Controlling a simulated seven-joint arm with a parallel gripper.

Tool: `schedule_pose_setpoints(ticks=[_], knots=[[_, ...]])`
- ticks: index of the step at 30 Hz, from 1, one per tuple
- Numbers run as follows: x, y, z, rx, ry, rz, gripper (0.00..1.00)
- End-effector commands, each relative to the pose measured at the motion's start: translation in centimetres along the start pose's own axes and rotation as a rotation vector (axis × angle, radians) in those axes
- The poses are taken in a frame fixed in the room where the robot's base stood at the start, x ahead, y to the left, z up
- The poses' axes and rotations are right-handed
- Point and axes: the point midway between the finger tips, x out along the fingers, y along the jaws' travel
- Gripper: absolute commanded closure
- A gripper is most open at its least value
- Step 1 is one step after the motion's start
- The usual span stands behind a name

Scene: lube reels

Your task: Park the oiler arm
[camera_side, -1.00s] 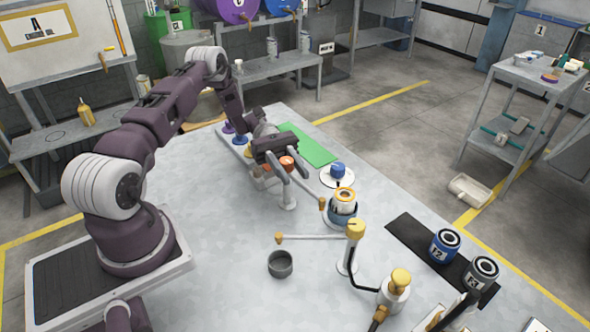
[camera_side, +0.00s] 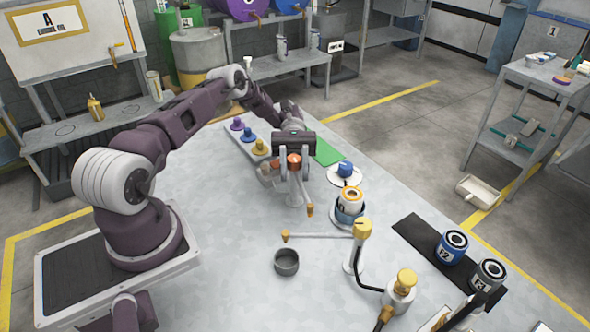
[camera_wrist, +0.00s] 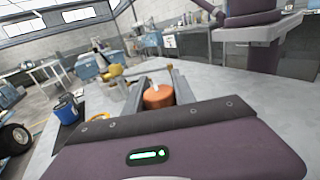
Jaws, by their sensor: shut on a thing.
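Purple, blue and yellow knobs (camera_side: 259,147) stand on a strip behind my gripper. A green mat (camera_side: 327,152) and a white disc with a blue knob (camera_side: 345,170) lie to the right. Blue and grey cans (camera_side: 452,246) stand on a black mat. The table's left middle is clear.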

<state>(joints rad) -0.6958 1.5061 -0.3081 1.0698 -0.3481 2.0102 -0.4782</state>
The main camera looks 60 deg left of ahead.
Motion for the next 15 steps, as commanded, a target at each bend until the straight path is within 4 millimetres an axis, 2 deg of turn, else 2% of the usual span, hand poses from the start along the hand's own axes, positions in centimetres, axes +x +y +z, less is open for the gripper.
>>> schedule_pose_setpoints(ticks=[6, 7, 9, 10, 15], knots=[[-0.14, 0.01, 0.17, 0.004, 0.001, 0.003, 1.00], [-0.14, 0.01, 0.17, 0.004, 0.001, 0.003, 0.67], [-0.13, 0.00, 0.17, 0.004, 0.001, 0.003, 0.53], [-0.12, 0.00, 0.16, 0.003, 0.001, 0.003, 0.47], [-0.07, 0.01, 0.10, 0.002, 0.001, 0.002, 0.47]])
